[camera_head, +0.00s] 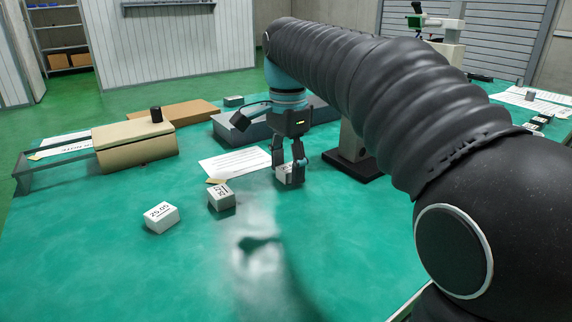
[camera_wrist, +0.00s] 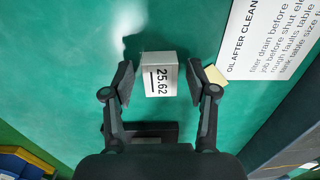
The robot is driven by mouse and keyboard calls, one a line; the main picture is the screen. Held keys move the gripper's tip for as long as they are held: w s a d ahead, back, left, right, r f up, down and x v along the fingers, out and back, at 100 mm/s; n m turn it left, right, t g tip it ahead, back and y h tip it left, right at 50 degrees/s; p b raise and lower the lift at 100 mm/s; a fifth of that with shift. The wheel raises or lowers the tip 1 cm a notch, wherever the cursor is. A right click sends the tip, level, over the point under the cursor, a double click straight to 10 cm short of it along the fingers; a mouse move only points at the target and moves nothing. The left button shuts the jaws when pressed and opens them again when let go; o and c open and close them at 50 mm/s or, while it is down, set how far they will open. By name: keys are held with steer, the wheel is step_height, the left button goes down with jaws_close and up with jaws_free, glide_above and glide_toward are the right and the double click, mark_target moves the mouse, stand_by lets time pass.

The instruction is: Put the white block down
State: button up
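A white block (camera_wrist: 160,82) marked 25.62 shows in the wrist view, between the two fingers of my gripper (camera_wrist: 160,85). Teal shows on both sides of it, so the fingers are open and apart from it. In the head view the same block (camera_head: 287,174) is partly hidden by the fingers of my gripper (camera_head: 289,180), which point down at the table. It appears to rest on the teal tabletop (camera_head: 200,270). Two similar white blocks stand to the left: one marked 25.05 (camera_head: 161,217) and one nearer my gripper (camera_head: 221,197).
A printed sheet (camera_head: 236,163) lies just behind the blocks, with a small tan piece (camera_wrist: 215,75) at its edge. A beige box (camera_head: 135,147) stands at left, and a grey slab (camera_head: 235,128) lies behind my gripper. The front of the table is clear.

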mark_target(287, 168)
step_height(287, 168, up, 12)
steer(key=p, duration=0.3)
steer(key=shift+r, duration=0.15)
stand_by(0.4)
